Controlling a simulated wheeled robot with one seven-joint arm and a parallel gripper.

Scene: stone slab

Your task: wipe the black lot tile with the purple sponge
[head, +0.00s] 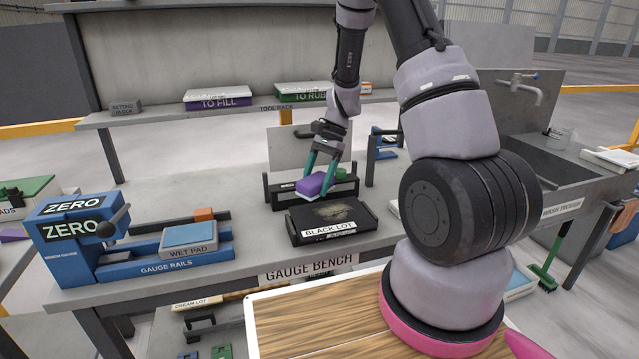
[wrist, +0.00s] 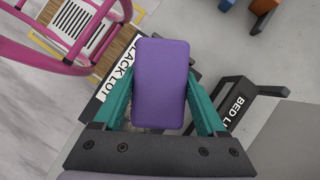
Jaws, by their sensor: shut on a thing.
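My gripper (head: 322,172) has green fingers and is shut on the purple sponge (head: 309,185). In the wrist view the sponge (wrist: 160,84) fills the space between the fingers. The black lot tile (head: 353,216) is a dark slab with a white "BLACK LOT" label, lying on the gauge bench. A tan, dusty patch shows on its top. The sponge is above the tile's back left side in the head view; I cannot tell whether it touches. In the wrist view the sponge and fingers hide most of the tile, and its label (wrist: 117,80) shows at the left.
A black rack (head: 284,200) stands just behind the tile, with a green item in it. The blue gauge rails (head: 165,266) with the wet pad (head: 190,235) lie to the left. A sink (head: 560,160) is at the right. Bare bench lies between rails and tile.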

